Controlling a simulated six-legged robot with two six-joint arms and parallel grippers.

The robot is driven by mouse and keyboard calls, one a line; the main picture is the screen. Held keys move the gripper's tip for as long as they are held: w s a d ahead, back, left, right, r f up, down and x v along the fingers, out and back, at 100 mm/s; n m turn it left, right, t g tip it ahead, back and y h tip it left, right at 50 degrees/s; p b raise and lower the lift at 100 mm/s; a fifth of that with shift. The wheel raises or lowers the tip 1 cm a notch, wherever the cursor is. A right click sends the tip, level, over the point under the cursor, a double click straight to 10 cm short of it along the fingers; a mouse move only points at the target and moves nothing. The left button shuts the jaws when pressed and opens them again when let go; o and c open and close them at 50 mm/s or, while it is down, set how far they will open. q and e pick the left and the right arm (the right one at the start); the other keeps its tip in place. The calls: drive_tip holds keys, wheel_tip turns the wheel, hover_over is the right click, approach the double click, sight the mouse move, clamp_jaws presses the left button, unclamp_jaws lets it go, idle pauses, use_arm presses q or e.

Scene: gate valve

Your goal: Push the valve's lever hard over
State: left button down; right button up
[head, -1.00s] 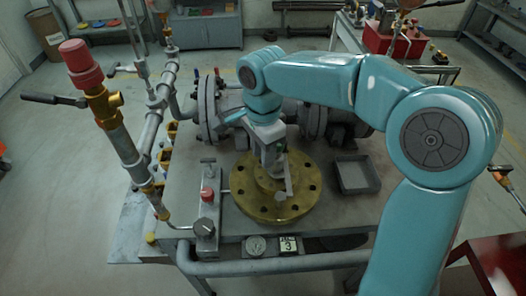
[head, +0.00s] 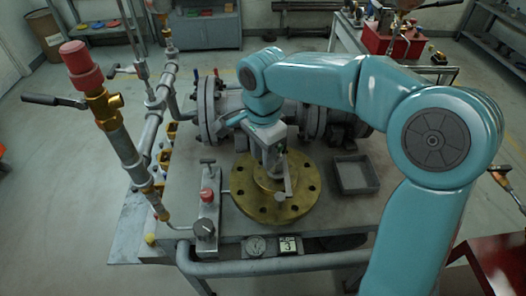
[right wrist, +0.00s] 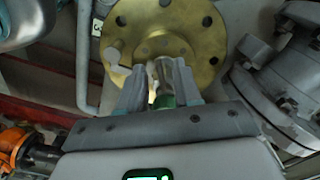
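The brass flange (head: 246,204) of the valve lies flat on the grey bench, with a ring of bolt holes. It also shows in the right wrist view (right wrist: 205,65). A small pale lever (head: 287,183) stands out over the flange, its rounded end toward the front. My right gripper (head: 276,172) reaches down over the flange's centre. In the right wrist view its two fingers (right wrist: 158,90) are apart, on either side of a grey upright part. Whether they touch it is unclear. The gripper hides much of the lever's root. My left gripper is out of view.
A red-topped control box (head: 207,207) stands left of the flange, and a grey tray (head: 356,175) lies to its right. A big flanged pipe (head: 208,112) runs behind. Upright piping (head: 125,150) rises at left. A numbered plate (head: 288,245) and gauge sit at the front edge.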

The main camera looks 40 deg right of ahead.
drive_tip(key=shift+r, duration=0.1)
wheel_tip(320, 180, up, 16)
drive_tip(key=p, duration=0.3)
idle(0.6)
